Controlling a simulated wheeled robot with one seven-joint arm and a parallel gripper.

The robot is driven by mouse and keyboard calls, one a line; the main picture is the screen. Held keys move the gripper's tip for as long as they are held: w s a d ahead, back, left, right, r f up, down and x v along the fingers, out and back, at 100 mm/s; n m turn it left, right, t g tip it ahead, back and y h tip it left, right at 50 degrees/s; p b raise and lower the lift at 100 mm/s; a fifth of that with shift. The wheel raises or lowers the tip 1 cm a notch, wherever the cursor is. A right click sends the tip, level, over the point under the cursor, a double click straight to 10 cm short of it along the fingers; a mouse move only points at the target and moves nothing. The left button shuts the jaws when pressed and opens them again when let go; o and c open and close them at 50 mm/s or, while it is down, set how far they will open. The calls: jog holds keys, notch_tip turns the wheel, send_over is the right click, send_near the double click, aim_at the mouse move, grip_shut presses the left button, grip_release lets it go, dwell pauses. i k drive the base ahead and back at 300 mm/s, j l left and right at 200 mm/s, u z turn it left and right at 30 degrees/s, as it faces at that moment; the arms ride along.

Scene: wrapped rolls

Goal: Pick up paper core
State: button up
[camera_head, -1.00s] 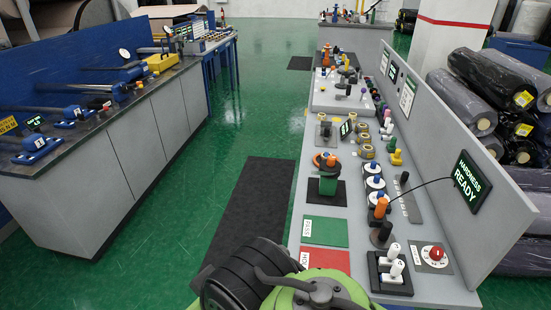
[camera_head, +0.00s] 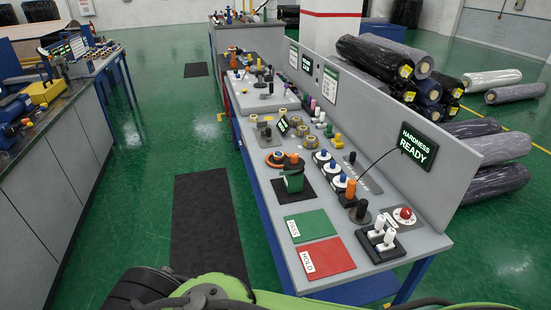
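Several small tan ring-shaped rolls (camera_head: 310,142) lie on the grey bench top (camera_head: 357,165), near its middle; they may be paper cores, but I cannot tell which piece is the paper core. They are far beyond my arm. Green and black parts of my own arm show along the bottom edge of the head view. My gripper's fingertips are not in view, so I cannot see whether it holds anything.
The bench carries a green PASS mat (camera_head: 306,225), a red HOLD mat (camera_head: 326,257), a green stand (camera_head: 293,180) and a HARDNESS READY display (camera_head: 418,146). Wrapped rolls (camera_head: 375,55) are piled behind its divider. A black floor mat (camera_head: 207,225) lies in the open left aisle.

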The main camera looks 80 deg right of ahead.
aim_at(278, 157)
jog(key=i+l+z, duration=0.2)
jog(key=i+z, duration=0.25)
jog(key=i+l+z, duration=0.1)
jog(key=i+z, duration=0.2)
jog(key=z, duration=0.2)
jog(key=i+j+z, duration=0.1)
jog(key=i+z, duration=0.35)
jog(key=i+j+z, duration=0.2)
jog(key=i+z, duration=0.15)
jog(key=z, duration=0.15)
jog(key=i+l+z, duration=0.15)
jog(key=i+z, duration=0.8)
jog(key=i+j+z, duration=0.25)
jog(key=i+z, duration=0.25)
jog(key=k, duration=0.05)
